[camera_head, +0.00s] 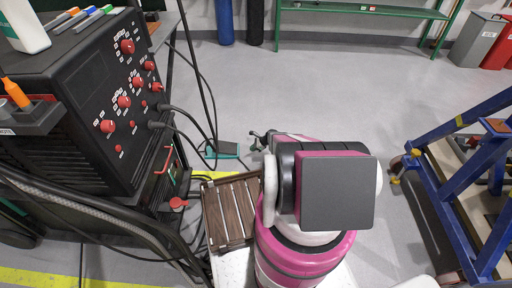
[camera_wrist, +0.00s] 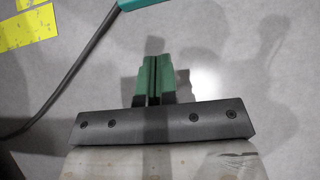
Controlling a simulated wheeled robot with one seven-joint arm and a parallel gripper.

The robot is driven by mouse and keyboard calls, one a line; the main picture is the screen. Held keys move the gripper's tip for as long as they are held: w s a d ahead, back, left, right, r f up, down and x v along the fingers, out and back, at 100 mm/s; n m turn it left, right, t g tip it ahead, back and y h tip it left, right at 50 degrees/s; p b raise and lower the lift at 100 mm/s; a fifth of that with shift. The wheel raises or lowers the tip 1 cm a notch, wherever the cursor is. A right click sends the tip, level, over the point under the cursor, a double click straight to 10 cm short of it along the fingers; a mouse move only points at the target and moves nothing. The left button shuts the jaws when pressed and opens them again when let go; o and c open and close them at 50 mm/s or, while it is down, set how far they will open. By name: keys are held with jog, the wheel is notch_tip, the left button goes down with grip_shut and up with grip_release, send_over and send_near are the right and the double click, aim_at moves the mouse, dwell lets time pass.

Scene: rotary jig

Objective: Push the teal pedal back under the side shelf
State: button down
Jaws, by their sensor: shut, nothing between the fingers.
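The teal pedal (camera_head: 224,149) lies on the floor right of the black machine, with a dark cable running to it. Its teal edge also shows at the top of the wrist view (camera_wrist: 146,3). My gripper (camera_head: 256,139) is shut and empty, low over the floor just right of the pedal. In the wrist view its green fingertips (camera_wrist: 153,64) are together, with floor between them and the pedal; I see no contact. A brown slatted shelf-like piece (camera_head: 229,211) stands nearer than the pedal; I cannot tell whether it is the side shelf.
The black machine (camera_head: 120,100) with red knobs and hanging cables stands at left. A dark cable (camera_wrist: 75,75) crosses the floor beside my gripper. A blue frame (camera_head: 455,190) stands at right. A green bench (camera_head: 365,10) is at the back. The middle floor is clear.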

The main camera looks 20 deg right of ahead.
aim_at(243, 154)
jog(key=x, duration=0.3)
jog(key=shift+a+f, duration=0.15)
jog(key=shift+f, duration=0.1)
jog(key=a, duration=0.1)
jog(key=w+a, duration=0.1)
jog(key=a, duration=0.1)
jog(key=shift+a+f, duration=0.1)
jog(key=shift+f, duration=0.1)
jog(key=shift+w+a, duration=0.2)
jog(key=shift+a, duration=0.4)
